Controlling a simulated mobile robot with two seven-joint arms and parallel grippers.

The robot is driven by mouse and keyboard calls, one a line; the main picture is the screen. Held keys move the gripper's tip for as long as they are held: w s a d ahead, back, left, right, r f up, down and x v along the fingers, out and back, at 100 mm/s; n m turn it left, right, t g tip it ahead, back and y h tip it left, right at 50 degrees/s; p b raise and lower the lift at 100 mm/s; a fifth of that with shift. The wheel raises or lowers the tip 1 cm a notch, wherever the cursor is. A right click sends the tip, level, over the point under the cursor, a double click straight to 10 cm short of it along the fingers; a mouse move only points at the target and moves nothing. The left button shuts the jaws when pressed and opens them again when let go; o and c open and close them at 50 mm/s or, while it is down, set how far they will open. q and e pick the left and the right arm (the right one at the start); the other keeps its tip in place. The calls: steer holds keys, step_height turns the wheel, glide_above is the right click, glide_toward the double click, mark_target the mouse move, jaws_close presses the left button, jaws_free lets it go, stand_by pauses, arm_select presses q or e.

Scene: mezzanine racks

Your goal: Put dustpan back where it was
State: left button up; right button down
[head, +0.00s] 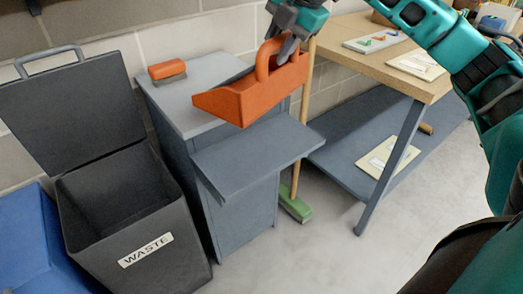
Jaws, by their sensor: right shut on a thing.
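The orange dustpan (250,97) is in the head view, held in the air in front of and over the grey cabinet, its scoop pointing left. My right gripper (283,45) is shut on the dustpan's looped handle from above. Whether the dustpan touches the cabinet (190,112) or its lower front shelf (250,157) cannot be told for certain; it appears above them. My left gripper is not in view.
An orange-handled brush (168,73) lies on the cabinet top. An open bin marked WASTE (120,215) stands at left, beside a blue bin (25,240). A green-headed broom (295,203) leans beside the cabinet. A wooden-topped workbench (350,45) stands right.

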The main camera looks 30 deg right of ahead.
steer(key=shift+d+r+m+h, duration=0.35)
steer(key=shift+d+m+h, duration=0.2)
steer(key=shift+m, duration=0.55)
steer(key=shift+d+f+m, duration=0.1)
steer(key=shift+d+m, duration=0.05)
steer(key=shift+m, duration=0.15)
step_height(320, 180, down, 20)
steer(key=b, duration=0.3)
steer(key=c, duration=0.8)
jaws_free()
steer(key=shift+c, duration=0.2)
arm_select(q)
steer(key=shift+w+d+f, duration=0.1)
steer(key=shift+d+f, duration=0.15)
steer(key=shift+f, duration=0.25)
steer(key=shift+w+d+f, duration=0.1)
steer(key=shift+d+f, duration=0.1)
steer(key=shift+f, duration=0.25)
